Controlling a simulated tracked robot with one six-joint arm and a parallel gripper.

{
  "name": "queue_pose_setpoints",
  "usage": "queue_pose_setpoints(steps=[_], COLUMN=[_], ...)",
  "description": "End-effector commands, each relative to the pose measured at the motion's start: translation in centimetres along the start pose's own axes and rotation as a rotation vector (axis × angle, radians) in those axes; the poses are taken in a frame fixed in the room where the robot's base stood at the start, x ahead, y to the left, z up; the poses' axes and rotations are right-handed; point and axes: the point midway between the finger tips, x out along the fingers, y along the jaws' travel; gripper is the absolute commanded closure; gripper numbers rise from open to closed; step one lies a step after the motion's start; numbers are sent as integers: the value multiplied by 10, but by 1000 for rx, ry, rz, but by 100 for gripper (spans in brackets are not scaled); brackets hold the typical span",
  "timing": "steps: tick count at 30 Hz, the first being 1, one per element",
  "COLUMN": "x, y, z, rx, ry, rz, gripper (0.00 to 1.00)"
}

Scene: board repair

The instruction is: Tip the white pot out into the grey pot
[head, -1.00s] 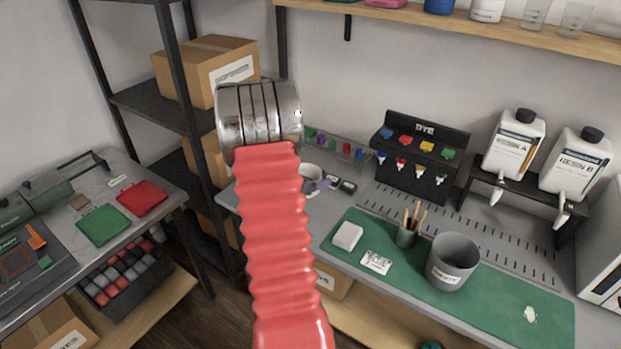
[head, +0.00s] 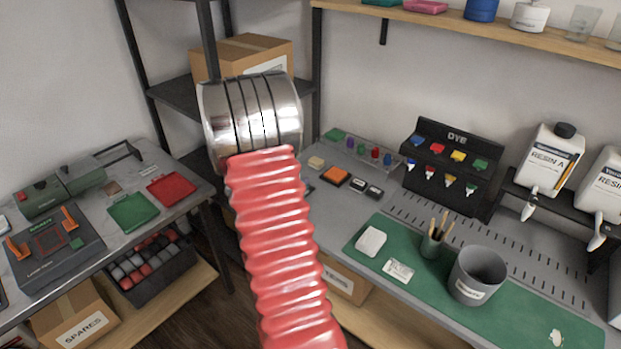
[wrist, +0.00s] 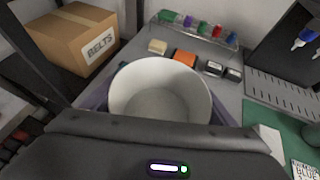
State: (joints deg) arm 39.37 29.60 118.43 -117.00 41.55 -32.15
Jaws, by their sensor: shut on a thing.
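The white pot (wrist: 160,92) is in the wrist view, seen from above with its open mouth toward the camera. My gripper (wrist: 160,105) is shut on it, with purple fingers at its left and right sides. Its inside looks pale grey, and I cannot tell what it holds. In the head view my red arm hides both the gripper and the white pot. The grey pot (head: 478,276) stands upright on the green mat (head: 415,290) at the right of the head view, apart from my gripper. Its contents are hidden.
A pencil cup (head: 432,243), a white block (head: 370,241) and a card (head: 398,271) are near the grey pot. The dye rack (head: 455,155) and resin bottles (head: 550,160) stand behind. A box (wrist: 75,38) sits on the dark shelf at left.

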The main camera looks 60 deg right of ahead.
Motion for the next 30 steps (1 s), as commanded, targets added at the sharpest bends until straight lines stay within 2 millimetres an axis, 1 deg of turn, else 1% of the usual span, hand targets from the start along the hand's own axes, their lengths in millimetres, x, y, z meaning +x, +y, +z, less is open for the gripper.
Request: queue_pose_setpoints(steps=[1,3,8,15,24,30], x=[-10,-21,-49,-95,-156,-200], y=[13,27,58,100,145,170], z=[-2,-5,-13,-28,-50,-67], rx=[-12,-28,-67,-123,-194,-244], ry=[-2,-1,-2,-3,-1,-1], rz=[26,56,126,232,367,458], gripper=[49,49,49,49,49,49])
